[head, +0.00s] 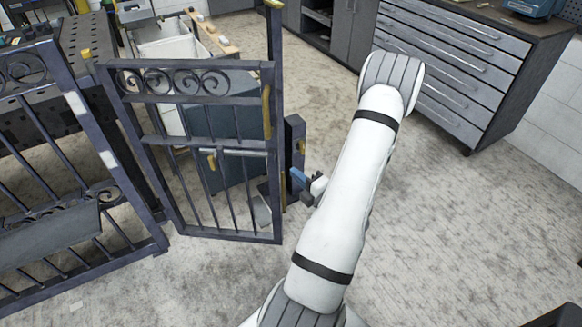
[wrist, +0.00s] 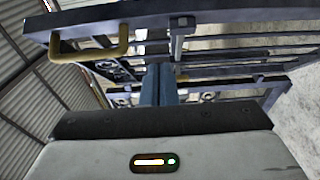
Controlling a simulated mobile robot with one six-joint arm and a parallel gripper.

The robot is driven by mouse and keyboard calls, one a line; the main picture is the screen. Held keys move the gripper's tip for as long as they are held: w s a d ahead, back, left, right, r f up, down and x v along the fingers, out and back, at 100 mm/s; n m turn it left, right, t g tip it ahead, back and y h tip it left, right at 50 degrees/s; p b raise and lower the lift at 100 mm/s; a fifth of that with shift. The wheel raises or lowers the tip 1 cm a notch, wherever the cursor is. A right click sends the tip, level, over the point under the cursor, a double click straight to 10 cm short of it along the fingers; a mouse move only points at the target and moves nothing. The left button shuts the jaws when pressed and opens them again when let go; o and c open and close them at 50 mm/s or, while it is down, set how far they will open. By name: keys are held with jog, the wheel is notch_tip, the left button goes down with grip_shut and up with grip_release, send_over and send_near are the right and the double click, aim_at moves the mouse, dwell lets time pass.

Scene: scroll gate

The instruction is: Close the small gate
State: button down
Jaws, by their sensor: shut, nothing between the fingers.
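The small gate (head: 195,78) is a dark blue-grey metal frame with scrollwork near its top and thin upright bars. It stands left of my arm in the head view, at an angle to the fence panel on its left. A brass handle (head: 266,110) is on its right upright; a brass handle (wrist: 90,52) also shows in the wrist view. My gripper (head: 298,178) is shut and empty, just right of the gate's right upright and beside a short dark post (head: 295,140). Its blue fingertips (wrist: 160,72) point at dark bars in the wrist view. Whether they touch the gate, I cannot tell.
A fence panel (head: 45,235) stands at the left. A grey drawer cabinet (head: 450,75) is at the back right, and a white bin (head: 168,45) is behind the gate. The concrete floor (head: 450,240) right of my arm is clear.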

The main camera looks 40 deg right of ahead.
send_near(272, 144)
jog(key=w+a, duration=0.3)
jog(key=w+d, duration=0.2)
jog(key=shift+d, duration=0.4)
jog(key=shift+w+d, duration=0.35)
jog(key=shift+w+r, duration=0.1)
